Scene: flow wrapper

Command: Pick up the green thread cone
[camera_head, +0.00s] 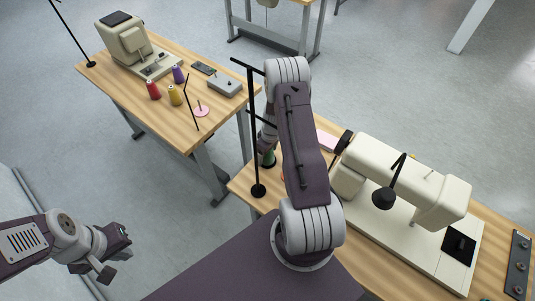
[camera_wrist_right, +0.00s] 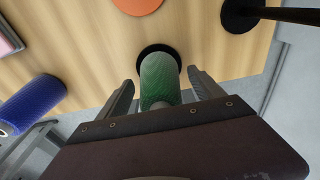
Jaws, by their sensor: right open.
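The green thread cone (camera_wrist_right: 160,78) stands on a dark round base on the wooden table in the right wrist view. My right gripper (camera_wrist_right: 160,85) is open, with one finger on each side of the cone; I cannot tell if either touches it. In the head view the cone (camera_head: 268,158) is partly hidden beside my right arm, and the right gripper's fingers are hidden there. My left gripper (camera_head: 116,258) is at the lower left of the head view, away from the tables; its finger gap is unclear.
A black stand (camera_head: 257,190) rises at the table edge. A sewing machine (camera_head: 400,185) stands to the right. Another table (camera_head: 130,100) holds several cones and a machine.

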